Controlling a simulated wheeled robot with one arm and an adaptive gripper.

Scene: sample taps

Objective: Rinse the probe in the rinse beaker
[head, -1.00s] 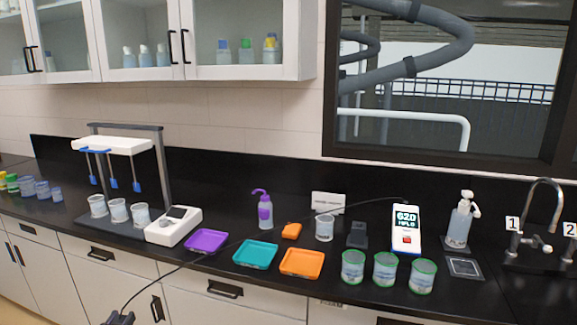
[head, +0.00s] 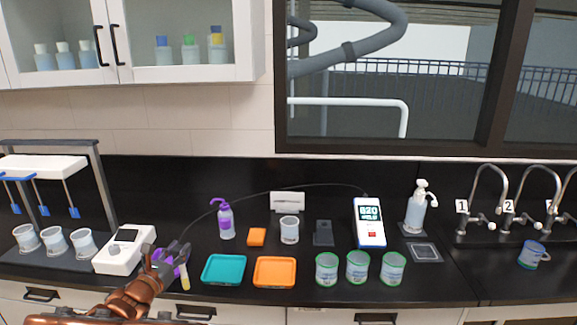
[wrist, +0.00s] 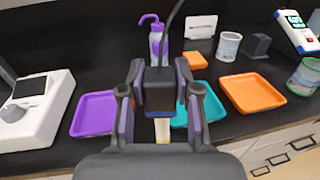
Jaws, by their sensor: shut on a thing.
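My gripper (head: 172,264) is shut on the probe, at the front of the counter in the head view. In the wrist view the probe (wrist: 161,131) hangs between the fingers (wrist: 159,105), dark above with a pale, yellowish lower end. Its cable runs to the white meter (head: 369,222), whose screen is lit. A clear beaker (head: 289,231) stands before a white card, well to the right of my gripper; it also shows in the wrist view (wrist: 228,46). I cannot tell from its label whether it is the rinse beaker. Three green-rimmed beakers (head: 357,268) stand farther right.
Teal (head: 224,270) and orange (head: 275,271) trays lie right of my gripper. A purple tray (wrist: 95,113) shows in the wrist view. A purple-topped wash bottle (head: 225,221), orange block (head: 257,237) and dark holder (head: 323,233) stand behind. A white device (head: 125,249) is at left.

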